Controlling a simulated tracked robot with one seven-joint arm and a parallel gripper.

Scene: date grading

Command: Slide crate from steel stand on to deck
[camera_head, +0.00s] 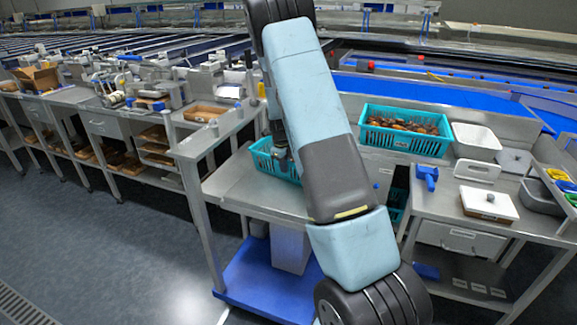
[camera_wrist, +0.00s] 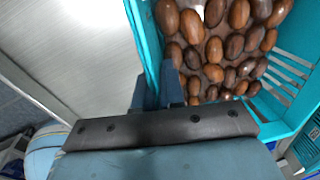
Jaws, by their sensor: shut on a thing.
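A teal crate (camera_head: 262,157) sits on the steel stand (camera_head: 235,187) in the head view, partly hidden behind my arm. In the wrist view the crate (camera_wrist: 293,72) is full of brown dates. My gripper (camera_head: 281,160) is at the crate's near side and points down. In the wrist view my gripper (camera_wrist: 160,85) has one finger on each side of the crate's wall and is shut on it. Bare steel top (camera_wrist: 75,35) shows to the left of the crate. I cannot tell which surface is the deck.
Another teal crate of dates (camera_head: 400,143) stands behind on the right. A blue-handled tool (camera_head: 427,177) and a white lidded box (camera_head: 488,203) lie on the right bench. Benches with equipment line the left. Grey floor (camera_head: 110,260) is open at the front left.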

